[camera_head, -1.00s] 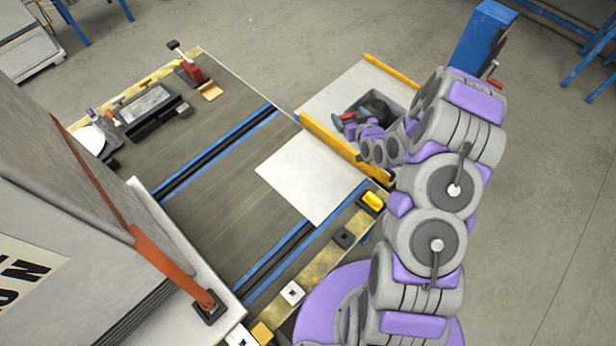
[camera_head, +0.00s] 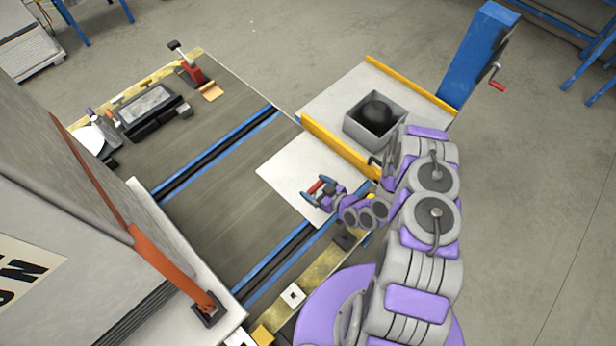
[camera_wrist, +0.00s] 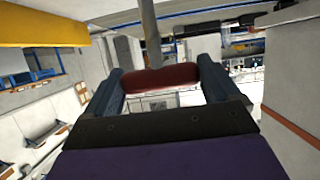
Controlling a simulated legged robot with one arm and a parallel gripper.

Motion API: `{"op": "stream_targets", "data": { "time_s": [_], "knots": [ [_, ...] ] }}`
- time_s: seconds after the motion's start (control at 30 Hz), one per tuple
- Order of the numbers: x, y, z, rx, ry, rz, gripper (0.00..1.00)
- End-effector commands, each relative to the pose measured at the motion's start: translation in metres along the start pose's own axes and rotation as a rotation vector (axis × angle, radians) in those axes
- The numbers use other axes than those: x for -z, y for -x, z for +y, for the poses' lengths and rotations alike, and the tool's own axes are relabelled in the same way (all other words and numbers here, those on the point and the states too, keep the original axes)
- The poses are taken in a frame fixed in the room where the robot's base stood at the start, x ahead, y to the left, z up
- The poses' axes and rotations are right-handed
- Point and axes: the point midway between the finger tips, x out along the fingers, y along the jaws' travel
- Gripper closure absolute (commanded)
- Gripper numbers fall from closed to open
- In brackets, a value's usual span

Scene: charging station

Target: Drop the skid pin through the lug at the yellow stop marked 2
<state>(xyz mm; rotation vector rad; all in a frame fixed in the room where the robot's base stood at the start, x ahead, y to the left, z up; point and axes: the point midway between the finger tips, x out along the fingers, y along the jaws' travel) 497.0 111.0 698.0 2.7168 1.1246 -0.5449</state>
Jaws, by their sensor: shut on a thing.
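My gripper (camera_head: 320,188) is shut on the red grip of the skid pin (camera_head: 318,184), above a white plate (camera_head: 280,172). In the wrist view the dark red grip (camera_wrist: 160,78) lies between both fingers, and a grey shaft (camera_wrist: 149,35) runs from it to the picture's top edge. Two long yellow bars are in view: the near one (camera_head: 330,142) just beyond my gripper, the far one (camera_head: 412,86) farther back. A yellow block (camera_head: 262,333) is at the near edge. I can read no number 2 on any of them, and cannot make out the lug.
A grey box (camera_head: 360,135) with a dark round thing (camera_head: 377,112) stands between the yellow bars. A blue post (camera_head: 478,55) with a red-handled crank (camera_head: 496,87) is behind it. A large grey cabinet (camera_head: 60,230) fills the left. The dark deck (camera_head: 215,130) between has free room.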

Motion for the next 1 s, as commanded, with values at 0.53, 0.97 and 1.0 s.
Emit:
{"op": "stream_targets", "data": {
  "time_s": [0.53,0.97,1.0],
  "knots": [
    [0.026,-0.097,0.050,0.004,0.012,0.002,0.45],
    [0.038,-0.133,0.076,0.002,0.004,0.003,0.45],
    [0.036,-0.136,0.077,0.002,0.004,0.003,0.45]
  ]
}}
